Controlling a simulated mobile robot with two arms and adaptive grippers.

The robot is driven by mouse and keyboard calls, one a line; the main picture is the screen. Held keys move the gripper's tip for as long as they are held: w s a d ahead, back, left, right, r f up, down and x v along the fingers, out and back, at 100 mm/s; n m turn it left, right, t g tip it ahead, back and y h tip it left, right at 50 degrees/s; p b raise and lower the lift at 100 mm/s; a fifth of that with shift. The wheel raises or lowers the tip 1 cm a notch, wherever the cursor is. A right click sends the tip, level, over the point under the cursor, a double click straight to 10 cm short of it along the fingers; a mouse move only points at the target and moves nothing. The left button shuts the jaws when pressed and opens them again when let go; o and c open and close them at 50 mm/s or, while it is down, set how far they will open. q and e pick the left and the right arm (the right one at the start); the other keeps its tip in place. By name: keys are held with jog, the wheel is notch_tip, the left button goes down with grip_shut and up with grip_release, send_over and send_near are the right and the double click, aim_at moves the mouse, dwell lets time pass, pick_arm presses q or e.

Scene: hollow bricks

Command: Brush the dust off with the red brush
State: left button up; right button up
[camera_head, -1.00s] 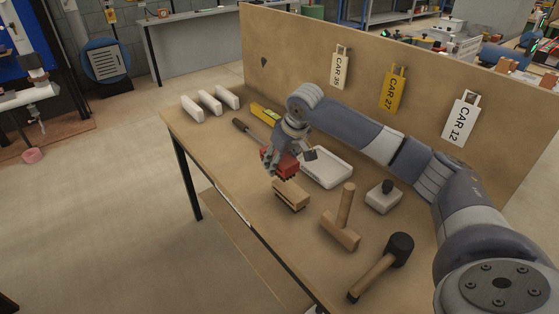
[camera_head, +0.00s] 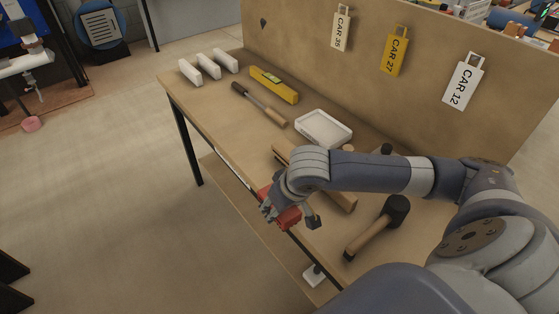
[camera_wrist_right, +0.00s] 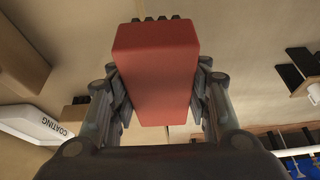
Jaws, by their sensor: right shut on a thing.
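My right gripper (camera_head: 275,206) is shut on the red brush (camera_head: 288,217), at the table's front edge in the head view. In the right wrist view the red brush (camera_wrist_right: 155,70) sits between both fingers, with dark bristle tufts at its far end. Whether the bristles touch anything cannot be seen. No dust can be made out on the table (camera_head: 215,110). My left gripper is not in view.
A wooden block-like brush (camera_head: 281,154) and a wooden mallet (camera_head: 345,200) are partly hidden behind my right arm. A black-headed mallet (camera_head: 375,228), white tray (camera_head: 324,128), chisel-like tool (camera_head: 258,103), yellow level (camera_head: 274,85) and white blocks (camera_head: 208,67) lie around.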

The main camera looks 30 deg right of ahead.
jog(key=s+a+f, duration=0.4)
jog(key=s+a, duration=0.3)
jog(key=s, duration=0.2)
jog(key=shift+s+f, duration=0.15)
jog(key=shift+s, duration=0.05)
